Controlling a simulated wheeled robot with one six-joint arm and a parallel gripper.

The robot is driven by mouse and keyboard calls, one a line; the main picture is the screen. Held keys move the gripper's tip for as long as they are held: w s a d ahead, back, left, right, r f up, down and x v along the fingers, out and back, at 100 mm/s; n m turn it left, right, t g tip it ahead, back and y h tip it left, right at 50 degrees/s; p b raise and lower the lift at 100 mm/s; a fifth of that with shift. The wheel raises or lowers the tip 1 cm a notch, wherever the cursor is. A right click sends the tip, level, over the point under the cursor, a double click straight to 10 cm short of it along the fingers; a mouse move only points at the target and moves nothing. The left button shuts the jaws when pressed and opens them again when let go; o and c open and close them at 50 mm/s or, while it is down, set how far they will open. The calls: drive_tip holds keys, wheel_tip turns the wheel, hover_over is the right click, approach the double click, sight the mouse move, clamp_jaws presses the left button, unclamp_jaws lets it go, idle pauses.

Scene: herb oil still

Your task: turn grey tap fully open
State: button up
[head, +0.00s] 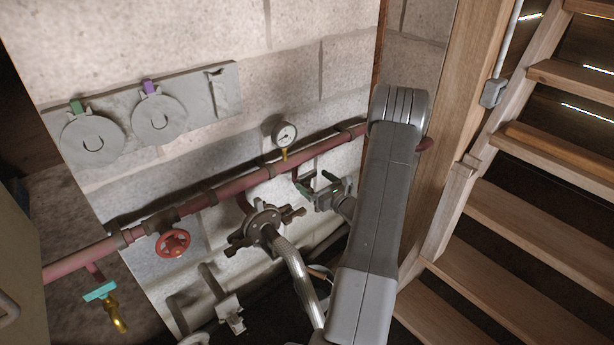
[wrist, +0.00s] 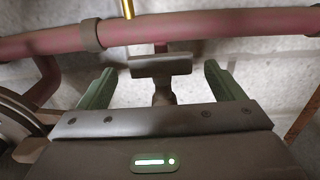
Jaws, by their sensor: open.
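The grey tap (wrist: 160,66) shows in the wrist view as a flat crossbar handle on a short stem, hanging below the red pipe (wrist: 220,24). The crossbar lies level, roughly parallel to the pipe. My gripper (wrist: 160,72) is open, with one green finger on each side of the handle and a gap to each. In the head view my gripper (head: 318,185) is near the wall just below the pipe, right of the gauge (head: 285,134). There the tap is largely hidden by my gripper and cannot be made out clearly.
A red handwheel (head: 173,243) and a teal-handled tap (head: 100,291) are to the left. A dark flanged fitting (head: 265,222) with a ribbed hose (head: 293,267) is just left of my arm. Wooden stairs (head: 520,230) stand right.

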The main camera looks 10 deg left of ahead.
sight(309, 177)
drive_tip(key=shift+x, duration=2.15)
drive_tip(key=shift+c, duration=0.5)
drive_tip(key=c, duration=0.8)
drive_tip(key=shift+f, duration=0.1)
drive_tip(key=n+g+y+b, duration=0.2)
drive_tip(key=g, duration=0.1)
drive_tip(key=shift+n+g, duration=0.3)
drive_tip(key=shift+n, duration=0.1)
drive_tip(key=shift+n+g+y+b, duration=0.75)
drive_tip(key=shift+n+g, duration=0.75)
drive_tip(key=shift+g, duration=1.1)
